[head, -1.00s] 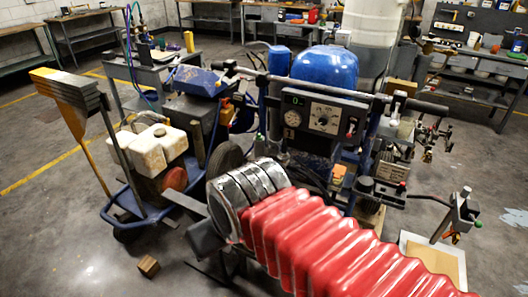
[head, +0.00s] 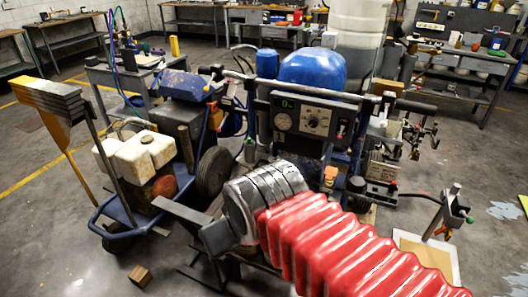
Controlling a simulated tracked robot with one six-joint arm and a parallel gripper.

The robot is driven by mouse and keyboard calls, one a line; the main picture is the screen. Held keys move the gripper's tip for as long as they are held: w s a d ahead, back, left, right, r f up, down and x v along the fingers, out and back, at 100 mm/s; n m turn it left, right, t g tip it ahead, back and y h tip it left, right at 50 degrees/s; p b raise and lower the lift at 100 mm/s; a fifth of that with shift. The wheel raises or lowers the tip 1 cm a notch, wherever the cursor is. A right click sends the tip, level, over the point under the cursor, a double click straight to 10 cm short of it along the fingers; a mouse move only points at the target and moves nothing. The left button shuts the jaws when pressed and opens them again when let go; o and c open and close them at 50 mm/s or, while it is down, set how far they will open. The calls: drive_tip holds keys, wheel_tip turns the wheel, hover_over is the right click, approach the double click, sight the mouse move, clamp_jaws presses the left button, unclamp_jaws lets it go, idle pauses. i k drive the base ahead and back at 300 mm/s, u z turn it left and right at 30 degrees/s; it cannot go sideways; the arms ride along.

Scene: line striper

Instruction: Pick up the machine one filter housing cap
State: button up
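Machine one (head: 313,118) is the striper with the dark gauge panel and the blue tank (head: 313,70), in the middle of the head view. I cannot tell for sure which part is its filter housing cap. A small orange-brown capped part (head: 330,174) shows low on its front, just above my arm. A slim blue cylinder (head: 267,64) stands left of the tank. My arm, with red bellows and a silver ribbed cuff, reaches in from the lower right and hides the machine's lower front.
A wooden block (head: 140,276) lies on the floor. A shallow tray (head: 450,262) is at right. Workbenches line the back. Floor is clear at far left.

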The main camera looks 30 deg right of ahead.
sight(356, 184)
drive_tip(key=z, duration=0.7)
drive_tip(key=i, duration=1)
drive_tip(key=z, duration=0.05)
